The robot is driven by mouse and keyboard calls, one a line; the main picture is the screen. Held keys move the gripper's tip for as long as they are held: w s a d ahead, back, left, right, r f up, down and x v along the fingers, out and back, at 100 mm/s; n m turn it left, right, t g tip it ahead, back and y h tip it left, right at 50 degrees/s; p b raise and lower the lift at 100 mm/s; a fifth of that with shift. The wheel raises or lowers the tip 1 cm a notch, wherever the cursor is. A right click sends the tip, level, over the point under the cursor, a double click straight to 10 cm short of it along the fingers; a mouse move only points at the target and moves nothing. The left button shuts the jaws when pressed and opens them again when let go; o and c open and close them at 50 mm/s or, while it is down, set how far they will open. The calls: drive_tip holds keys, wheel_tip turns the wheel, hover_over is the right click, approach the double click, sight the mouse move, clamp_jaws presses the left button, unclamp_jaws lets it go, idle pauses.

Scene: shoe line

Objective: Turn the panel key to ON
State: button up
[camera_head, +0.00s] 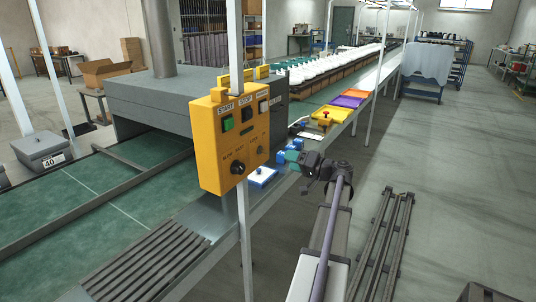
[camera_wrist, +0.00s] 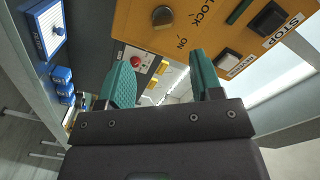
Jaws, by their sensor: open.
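The yellow control panel (camera_head: 228,140) hangs on a white post in the head view. In the wrist view the panel (camera_wrist: 140,30) fills the top, turned round. A dark round key switch (camera_wrist: 162,16) sits beside the LOCK and ON labels; in the head view the key switch (camera_head: 260,150) is small at the panel's lower right. Which label it points at is unclear. My gripper (camera_head: 288,150) is right of the panel in the head view. In the wrist view my gripper (camera_wrist: 163,85) has its teal fingers apart and empty, below the key switch and clear of it.
A black knob (camera_head: 238,168) is on the panel's lower left. The panel also bears a green START button (camera_head: 228,124) and a STOP button. Blue items and a white-topped blue tray (camera_head: 262,176) lie on the line behind.

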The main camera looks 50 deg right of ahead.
sight(263, 151)
drive_tip(key=w, duration=1)
drive_tip(key=shift+w+a+r, duration=0.2)
drive_tip(key=shift+w+a, duration=0.05)
drive_tip(key=shift+w, duration=0.1)
drive_tip(key=c, duration=0.9)
drive_tip(key=shift+c, duration=0.2)
drive_tip(key=shift+m, duration=0.3)
drive_tip(key=m, duration=0.9)
drive_tip(key=shift+f+m, duration=0.1)
drive_tip(key=shift+m, duration=1.9)
